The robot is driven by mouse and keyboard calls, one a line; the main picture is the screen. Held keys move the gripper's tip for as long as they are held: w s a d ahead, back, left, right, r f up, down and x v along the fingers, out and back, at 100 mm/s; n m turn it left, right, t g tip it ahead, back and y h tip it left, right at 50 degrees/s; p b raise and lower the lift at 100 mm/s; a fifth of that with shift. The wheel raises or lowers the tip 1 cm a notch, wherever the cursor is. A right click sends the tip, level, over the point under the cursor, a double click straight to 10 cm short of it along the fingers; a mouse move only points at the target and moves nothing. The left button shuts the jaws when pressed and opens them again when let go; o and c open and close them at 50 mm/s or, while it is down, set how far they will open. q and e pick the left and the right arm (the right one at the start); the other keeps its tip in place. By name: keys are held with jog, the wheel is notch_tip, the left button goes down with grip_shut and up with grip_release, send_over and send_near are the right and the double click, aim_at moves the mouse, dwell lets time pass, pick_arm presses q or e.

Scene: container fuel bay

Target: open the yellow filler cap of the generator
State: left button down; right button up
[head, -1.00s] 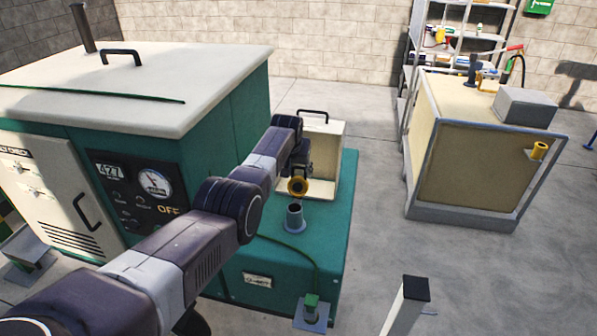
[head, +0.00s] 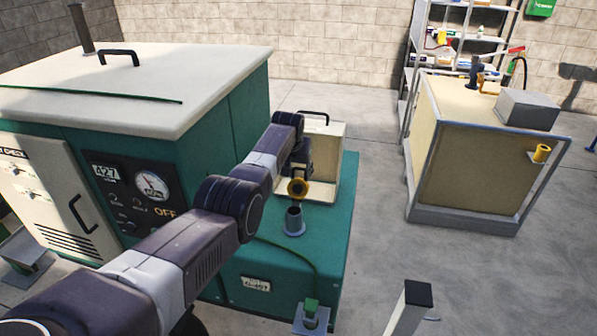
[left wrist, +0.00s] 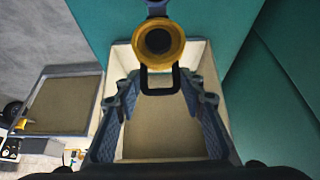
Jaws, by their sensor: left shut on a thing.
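The yellow filler cap (head: 298,188) is off the dark filler neck (head: 294,220), just above and behind it in the head view. The neck stands upright on the green deck of the generator (head: 225,245), its mouth open. My left gripper (head: 300,178) is shut on the cap. In the left wrist view the cap (left wrist: 158,44) shows as a yellow ring with a dark centre, by the fingertips of my left gripper (left wrist: 160,76). The exact contact is hard to see. My right gripper is not in view.
A beige box (head: 326,150) with a black handle stands on the deck right behind the cap. A beige framed tank (head: 470,155) stands to the right, with a shelf (head: 466,36) behind it. A pale post (head: 408,305) is at front. Grey floor between is clear.

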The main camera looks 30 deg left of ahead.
pick_arm(q)
jog(key=shift+w+r, duration=0.45)
jog(key=shift+r, duration=0.15)
jog(key=c, duration=1.5)
grip_release()
jog(key=shift+w+f, duration=0.1)
jog(key=shift+w+d+f, duration=0.1)
jog(key=shift+w+f, duration=0.15)
jog(key=shift+f, duration=0.2)
jog(key=shift+s+r, duration=0.55)
jog(key=shift+r, duration=0.1)
jog(key=v, duration=1)
jog(key=shift+s+r, duration=0.1)
jog(key=shift+r, duration=0.05)
